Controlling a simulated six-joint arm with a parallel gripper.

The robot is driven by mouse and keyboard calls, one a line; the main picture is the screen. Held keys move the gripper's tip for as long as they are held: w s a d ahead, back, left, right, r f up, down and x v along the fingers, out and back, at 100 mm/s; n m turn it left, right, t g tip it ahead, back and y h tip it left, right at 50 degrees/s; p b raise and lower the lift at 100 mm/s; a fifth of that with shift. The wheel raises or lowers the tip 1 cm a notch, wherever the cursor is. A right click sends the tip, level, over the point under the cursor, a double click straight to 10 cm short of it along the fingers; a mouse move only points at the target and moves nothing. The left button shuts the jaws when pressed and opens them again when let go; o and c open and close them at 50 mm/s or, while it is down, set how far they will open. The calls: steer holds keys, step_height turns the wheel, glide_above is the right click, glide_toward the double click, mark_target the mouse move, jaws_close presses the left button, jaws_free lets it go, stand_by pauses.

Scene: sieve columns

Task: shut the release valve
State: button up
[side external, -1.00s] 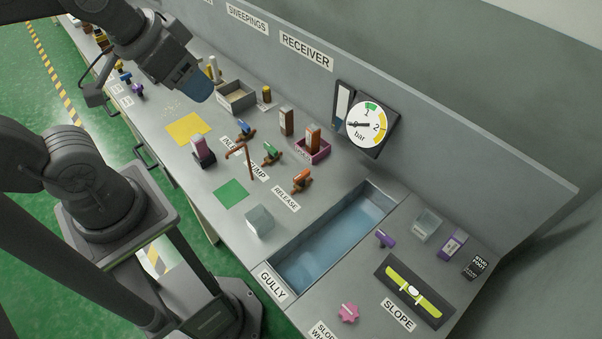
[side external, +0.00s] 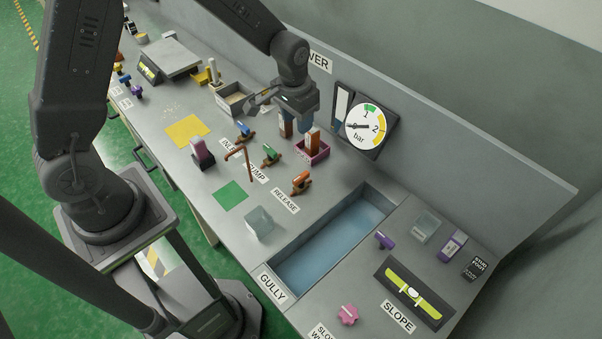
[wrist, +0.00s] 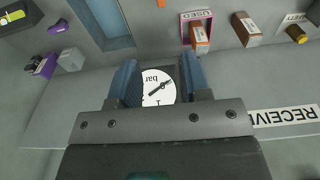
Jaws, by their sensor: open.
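The release valve (side external: 301,182) is an orange-brown valve with a lever, behind its RELEASE label (side external: 285,200) on the grey bench in the side view. Its exact lever angle is hard to tell. My gripper (side external: 297,118) is open and empty, above the back of the bench, behind and apart from the valve. In the wrist view my gripper (wrist: 163,78) has its blue fingers spread, with the pressure gauge (wrist: 155,88) seen between them. A small orange piece at the top edge there may be the valve. The gauge (side external: 371,127) also shows in the side view.
A green valve (side external: 270,155) and a blue valve (side external: 244,131) stand left of the release valve. A pink tray (side external: 314,156) holds an orange-brown block behind it. The gully basin (side external: 275,262) lies to the right. A bent brown rod (side external: 248,165) stands nearby.

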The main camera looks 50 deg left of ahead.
glide_above(301, 175)
step_height(301, 175, down, 7)
steer(key=shift+g, duration=0.4)
step_height(301, 175, down, 14)
steer(key=shift+s+d+f, duration=0.1)
steer(key=shift+c, duration=0.2)
jaws_close()
